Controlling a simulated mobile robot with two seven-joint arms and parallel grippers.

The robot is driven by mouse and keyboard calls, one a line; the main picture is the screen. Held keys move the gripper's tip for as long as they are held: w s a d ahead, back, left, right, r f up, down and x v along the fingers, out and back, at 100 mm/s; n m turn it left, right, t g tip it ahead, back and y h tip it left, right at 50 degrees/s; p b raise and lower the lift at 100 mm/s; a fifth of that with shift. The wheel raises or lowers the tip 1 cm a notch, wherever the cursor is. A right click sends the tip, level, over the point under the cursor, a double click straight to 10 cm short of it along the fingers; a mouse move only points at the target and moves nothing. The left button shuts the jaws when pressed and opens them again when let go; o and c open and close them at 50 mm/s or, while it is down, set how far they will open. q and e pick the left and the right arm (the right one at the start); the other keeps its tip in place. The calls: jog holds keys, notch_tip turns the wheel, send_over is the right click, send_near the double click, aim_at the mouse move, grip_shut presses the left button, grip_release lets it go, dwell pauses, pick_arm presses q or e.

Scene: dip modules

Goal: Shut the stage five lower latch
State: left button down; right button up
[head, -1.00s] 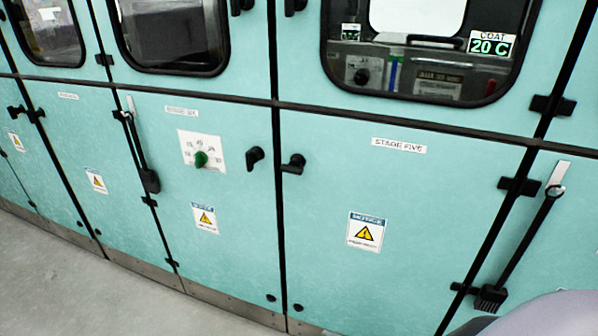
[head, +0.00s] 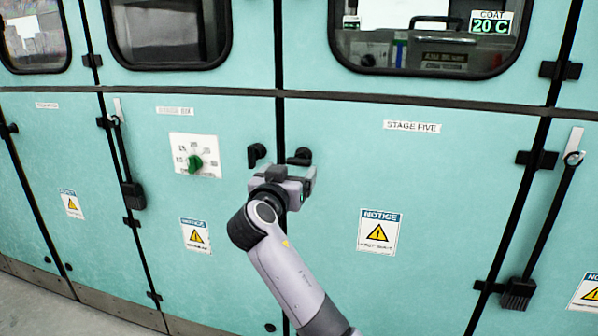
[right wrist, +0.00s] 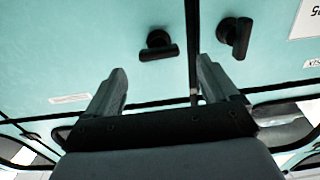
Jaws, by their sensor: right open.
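The stage five lower latch (head: 301,157) is a small black handle on the teal stage five panel (head: 450,190), just right of the vertical seam. Its handle looks roughly level and partly overlaps my gripper in the head view. The latch also shows in the right wrist view (right wrist: 158,47), beyond the fingertips and a little left of the seam. My right gripper (head: 291,173) is open and empty, just below the latch in the head view; its spread fingers (right wrist: 163,70) show apart from the handle in the wrist view. My left gripper is out of view.
A similar black latch (head: 257,154) sits on the stage six panel, close left of the seam. A dial with a green knob (head: 194,163) is further left. Black bars (head: 545,220) hang at the panel edges. Windowed doors (head: 420,40) run above.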

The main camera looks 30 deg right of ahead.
aim_at(297, 162)
jog(key=shift+w+d+r, duration=0.15)
jog(key=shift+d+r, duration=0.1)
jog(key=shift+d, duration=0.05)
jog(key=x, duration=0.6)
jog(key=shift+w+d, duration=0.2)
jog(key=c, duration=1)
